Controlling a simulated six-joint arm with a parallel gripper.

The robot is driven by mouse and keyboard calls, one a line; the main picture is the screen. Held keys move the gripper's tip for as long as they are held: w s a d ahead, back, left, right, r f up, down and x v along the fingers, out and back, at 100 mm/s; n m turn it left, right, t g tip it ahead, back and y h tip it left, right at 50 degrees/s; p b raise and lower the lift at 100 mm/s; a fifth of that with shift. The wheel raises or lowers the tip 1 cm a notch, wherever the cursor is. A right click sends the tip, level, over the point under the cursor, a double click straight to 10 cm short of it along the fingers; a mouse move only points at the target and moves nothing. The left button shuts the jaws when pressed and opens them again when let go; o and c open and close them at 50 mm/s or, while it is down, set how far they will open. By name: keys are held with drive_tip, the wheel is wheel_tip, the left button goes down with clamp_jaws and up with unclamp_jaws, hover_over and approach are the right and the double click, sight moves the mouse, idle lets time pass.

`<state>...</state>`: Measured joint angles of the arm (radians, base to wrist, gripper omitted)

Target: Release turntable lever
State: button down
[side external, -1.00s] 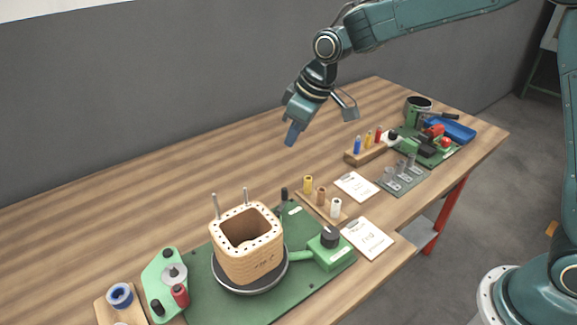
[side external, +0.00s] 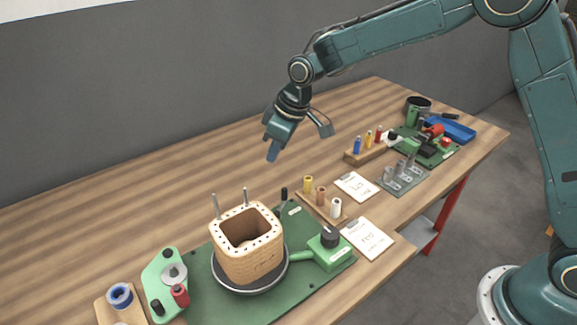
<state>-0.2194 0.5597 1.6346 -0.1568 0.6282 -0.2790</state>
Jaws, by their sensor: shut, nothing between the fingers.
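The turntable (side external: 252,287) is a dark round plate on a green base board (side external: 215,308). A square wooden coil former (side external: 249,255) with a hollow middle stands upright on it. A dark upright lever (side external: 283,198) with a black top stands at the back edge of the board. A green bracket with a black knob (side external: 329,238) sits to the right of the turntable. My gripper (side external: 271,153) is shut and empty, pointing down in the air above and behind the dark lever, apart from it.
Two thin metal pins (side external: 215,207) rise behind the former. A rack of spools (side external: 321,200), clipboards (side external: 367,238) and a second spool rack (side external: 367,150) lie to the right. A green spool holder (side external: 164,283) stands at the left. The back of the table is clear.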

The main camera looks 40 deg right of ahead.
drive_tip(key=x, duration=0.9)
drive_tip(key=shift+f, duration=0.35)
drive_tip(key=shift+s+d, duration=0.55)
drive_tip(key=shift+s, duration=0.25)
drive_tip(key=shift+s+d, duration=0.55)
drive_tip(key=shift+s, duration=0.25)
